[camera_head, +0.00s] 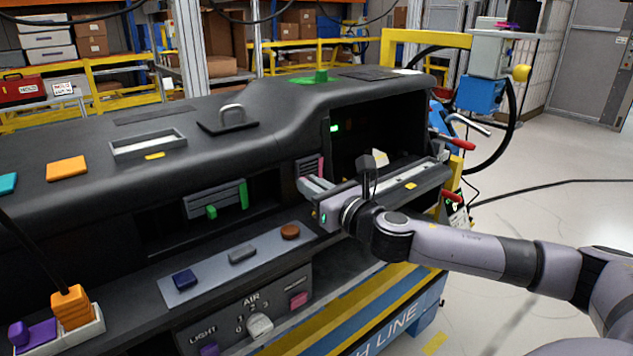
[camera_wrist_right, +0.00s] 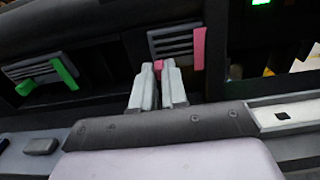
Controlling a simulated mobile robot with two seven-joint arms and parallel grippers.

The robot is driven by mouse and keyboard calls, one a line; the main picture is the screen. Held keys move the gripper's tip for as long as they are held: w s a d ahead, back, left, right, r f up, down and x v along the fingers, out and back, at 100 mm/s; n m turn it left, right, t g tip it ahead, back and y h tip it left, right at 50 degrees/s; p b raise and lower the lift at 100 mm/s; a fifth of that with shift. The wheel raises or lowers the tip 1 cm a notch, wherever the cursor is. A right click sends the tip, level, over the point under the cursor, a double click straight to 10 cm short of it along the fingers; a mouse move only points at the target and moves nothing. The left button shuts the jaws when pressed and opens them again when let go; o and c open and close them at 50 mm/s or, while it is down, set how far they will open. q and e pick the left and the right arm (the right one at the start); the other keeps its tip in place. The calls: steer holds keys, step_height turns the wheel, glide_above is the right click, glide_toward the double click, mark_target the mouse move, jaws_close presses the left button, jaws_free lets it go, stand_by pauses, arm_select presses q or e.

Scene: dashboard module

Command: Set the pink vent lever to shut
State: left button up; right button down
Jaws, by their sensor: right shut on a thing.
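The pink vent (camera_head: 308,168) is a small grey slatted vent in the dashboard front, left of the dark opening. In the right wrist view the vent (camera_wrist_right: 172,42) has a tall pink strip (camera_wrist_right: 199,48) at its right side. The small pink lever (camera_wrist_right: 158,66) shows low at the vent's left, between my right fingertips and mostly hidden by them. My right gripper (camera_head: 304,184) reaches in from the right; in its wrist view (camera_wrist_right: 159,72) the fingers are shut on the lever. In the head view the gripper hides the lever. My left gripper is not in view.
A second vent (camera_head: 214,199) with a green lever (camera_head: 211,212) lies to the left. Below are a grey shelf (camera_head: 215,282) with several small blocks and a knob panel (camera_head: 260,315). A ledge (camera_head: 425,178) and dark opening (camera_head: 350,135) lie close beside my right gripper.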

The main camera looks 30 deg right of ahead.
steer(key=c, duration=1.2)
jaws_free()
steer(key=shift+o, duration=0.2)
steer(key=s, duration=0.1)
steer(key=s+b, duration=0.1)
steer(key=s, duration=0.3)
steer(key=shift+s+d+f+b, duration=0.1)
steer(key=shift+s+d+b, duration=0.05)
steer(key=shift+d+b, duration=0.2)
steer(key=shift+s+b, duration=0.3)
steer(key=shift+s, duration=0.6)
